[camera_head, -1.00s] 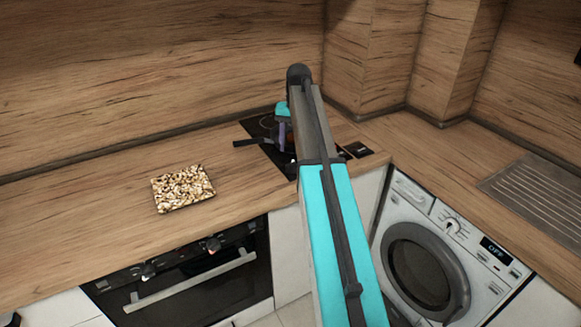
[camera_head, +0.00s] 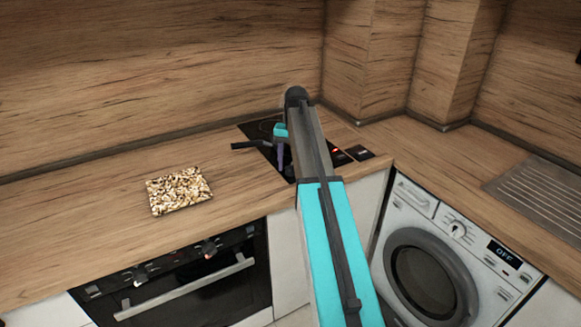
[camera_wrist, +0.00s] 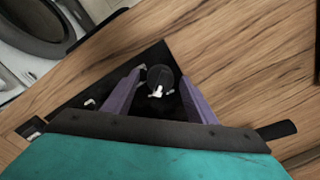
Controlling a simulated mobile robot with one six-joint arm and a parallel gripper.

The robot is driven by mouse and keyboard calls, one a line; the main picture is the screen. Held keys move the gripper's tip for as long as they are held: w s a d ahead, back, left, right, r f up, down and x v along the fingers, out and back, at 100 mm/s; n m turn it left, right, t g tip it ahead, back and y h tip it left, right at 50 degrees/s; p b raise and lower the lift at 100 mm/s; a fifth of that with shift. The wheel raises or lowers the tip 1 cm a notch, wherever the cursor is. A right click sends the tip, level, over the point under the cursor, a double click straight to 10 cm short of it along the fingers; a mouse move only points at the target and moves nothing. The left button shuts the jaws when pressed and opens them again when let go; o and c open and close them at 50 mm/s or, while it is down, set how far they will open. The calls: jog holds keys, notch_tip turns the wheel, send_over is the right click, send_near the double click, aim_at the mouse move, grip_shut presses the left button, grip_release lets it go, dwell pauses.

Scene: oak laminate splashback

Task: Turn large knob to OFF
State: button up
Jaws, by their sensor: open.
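A round dark knob (camera_wrist: 161,77) with a white mark stands on the black hob (camera_wrist: 75,110) in the wrist view. The purple fingers of my gripper (camera_wrist: 160,84) are apart, one on each side of the knob. I cannot tell whether they touch it. In the head view my gripper (camera_head: 282,152) points down over the hob (camera_head: 258,133), and my arm hides part of the hob. The knob is not clearly visible there. White marks show beside and below the knob in the wrist view, too small to read.
A red light (camera_head: 337,150) shows on the hob's right part. A speckled board (camera_head: 180,190) lies left on the counter (camera_head: 80,205). Below are an oven (camera_head: 190,285) with knobs and a washing machine (camera_head: 430,275) whose display reads OFF. A ridged drainer (camera_head: 540,195) lies right.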

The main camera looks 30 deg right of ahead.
jog(key=c, duration=0.9)
jog(key=shift+a, duration=0.3)
jog(key=shift+c, duration=0.8)
jog(key=shift+d, duration=0.2)
jog(key=shift+n, duration=0.3)
jog(key=n+p, duration=0.2)
jog(key=n, duration=0.1)
jog(key=shift+d+r+n, duration=0.1)
jog(key=shift+n, duration=0.2)
jog(key=n+p, duration=0.1)
jog(key=n, duration=0.4)
jog(key=shift+w+n+g, duration=0.1)
jog(key=shift+n+g, duration=0.2)
jog(key=shift+n, duration=0.1)
